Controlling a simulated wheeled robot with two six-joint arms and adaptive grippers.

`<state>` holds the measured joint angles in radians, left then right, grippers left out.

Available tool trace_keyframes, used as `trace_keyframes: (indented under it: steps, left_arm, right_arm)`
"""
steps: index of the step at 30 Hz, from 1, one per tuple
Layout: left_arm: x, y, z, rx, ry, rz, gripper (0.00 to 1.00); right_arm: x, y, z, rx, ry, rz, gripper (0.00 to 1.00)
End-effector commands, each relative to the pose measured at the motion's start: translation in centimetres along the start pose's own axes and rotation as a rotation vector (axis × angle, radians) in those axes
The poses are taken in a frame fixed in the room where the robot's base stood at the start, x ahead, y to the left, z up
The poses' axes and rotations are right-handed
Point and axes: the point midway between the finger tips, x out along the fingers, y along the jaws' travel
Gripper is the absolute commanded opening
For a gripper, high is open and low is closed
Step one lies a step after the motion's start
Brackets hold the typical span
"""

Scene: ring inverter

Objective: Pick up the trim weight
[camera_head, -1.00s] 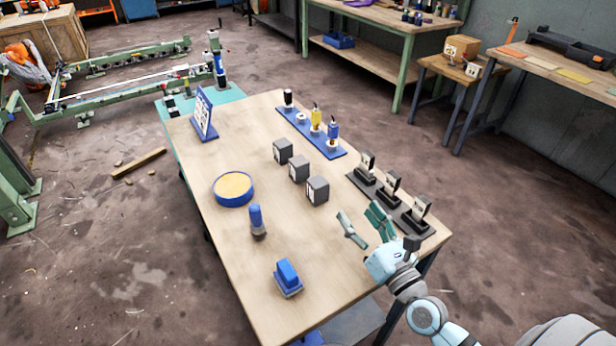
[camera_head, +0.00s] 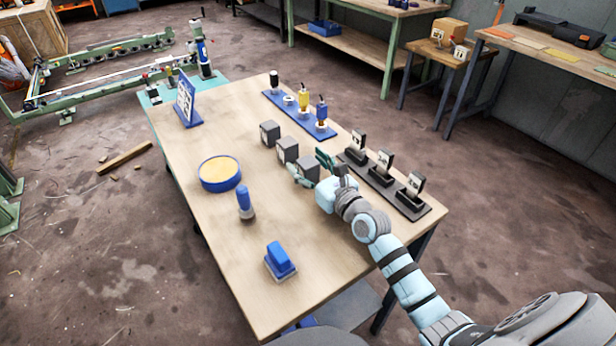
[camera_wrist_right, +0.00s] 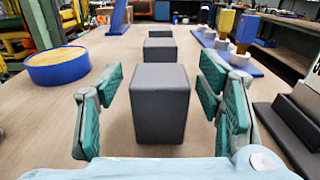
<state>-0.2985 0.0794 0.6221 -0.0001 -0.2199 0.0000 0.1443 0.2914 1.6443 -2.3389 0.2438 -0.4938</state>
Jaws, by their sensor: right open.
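Three dark grey blocks stand in a row on the wooden table (camera_head: 230,265) and look like the trim weights; I cannot tell which one is meant. The nearest block (camera_head: 309,164) stands upright in front of my right gripper (camera_head: 313,169). In the right wrist view this block (camera_wrist_right: 160,105) lies between the two open teal-padded fingers, with a gap visible on each side. The middle block (camera_head: 287,149) and far block (camera_head: 269,133) stand behind it; in the wrist view they line up beyond it. My left gripper is out of view.
A black rack with several upright pieces (camera_head: 410,203) stands close to the right of my right gripper. A blue tray with bottles (camera_head: 318,131) is farther back. A round blue dish (camera_head: 220,184), a blue-handled brush (camera_head: 245,214) and a blue block-shaped tool (camera_head: 279,264) stand left, with bare table between.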

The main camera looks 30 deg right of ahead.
Motion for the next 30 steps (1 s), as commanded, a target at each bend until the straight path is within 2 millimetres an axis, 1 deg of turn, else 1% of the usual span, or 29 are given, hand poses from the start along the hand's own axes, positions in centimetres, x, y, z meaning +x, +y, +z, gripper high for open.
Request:
trace_keyframes:
  steps: [6, 11, 15, 17, 18, 30]
  left_arm:
    - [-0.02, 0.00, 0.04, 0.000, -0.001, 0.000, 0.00]
    - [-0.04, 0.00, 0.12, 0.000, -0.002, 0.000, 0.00]
    - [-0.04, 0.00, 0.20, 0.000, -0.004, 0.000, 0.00]
    - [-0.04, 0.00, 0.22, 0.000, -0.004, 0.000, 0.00]
    - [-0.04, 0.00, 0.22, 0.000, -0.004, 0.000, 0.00]
    - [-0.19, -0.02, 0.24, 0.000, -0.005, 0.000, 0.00]
  right_arm:
    - [0.21, -0.01, 0.08, -0.001, 0.001, 0.000, 0.61]
    - [0.18, -0.01, 0.09, -0.001, 0.001, 0.000, 0.35]
    - [0.17, -0.01, 0.08, -0.001, 0.001, 0.000, 0.13]
    - [0.17, -0.01, 0.08, -0.001, 0.001, 0.000, 0.03]
    - [0.17, -0.01, 0.08, -0.001, 0.001, 0.000, 0.00]
    - [0.20, -0.01, 0.44, -0.001, -0.004, 0.000, 0.00]
